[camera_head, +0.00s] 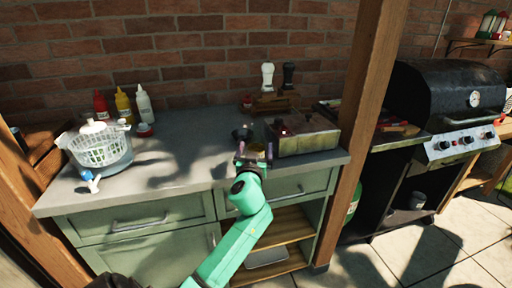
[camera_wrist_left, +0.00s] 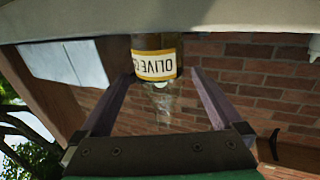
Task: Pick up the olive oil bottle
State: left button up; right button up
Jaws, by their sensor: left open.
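The olive oil bottle (camera_wrist_left: 155,64) shows in the left wrist view, which is upside down. It has a yellow-and-white label and a clear upper part, and it stands upright on the counter. My left gripper (camera_wrist_left: 162,76) is open, with one finger on each side of the bottle and visible gaps between. In the head view my left gripper (camera_head: 255,152) is at the counter's front edge, reached by my green arm. There I cannot clearly make out the bottle, which the gripper mostly hides. My right gripper is not in view.
The grey counter (camera_head: 185,165) holds a salad spinner (camera_head: 100,146) at left, several sauce bottles (camera_head: 123,107) at the back and a metal box cooker (camera_head: 303,134) just right of my gripper. A wooden post (camera_head: 362,100) and a black grill (camera_head: 445,95) stand further right.

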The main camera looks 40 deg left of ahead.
aim_at(257, 140)
pick_arm(q)
jog(key=x, duration=0.4)
jog(key=shift+w+a+p, duration=0.1)
jog(key=shift+a+p, duration=0.1)
jog(key=shift+p, duration=0.15)
jog(key=shift+w+a+f, duration=0.2)
jog(key=shift+w, duration=0.15)
jog(key=shift+s+r, duration=0.1)
jog(key=c, duration=1.5)
grip_shut()
jog(key=shift+r, duration=0.15)
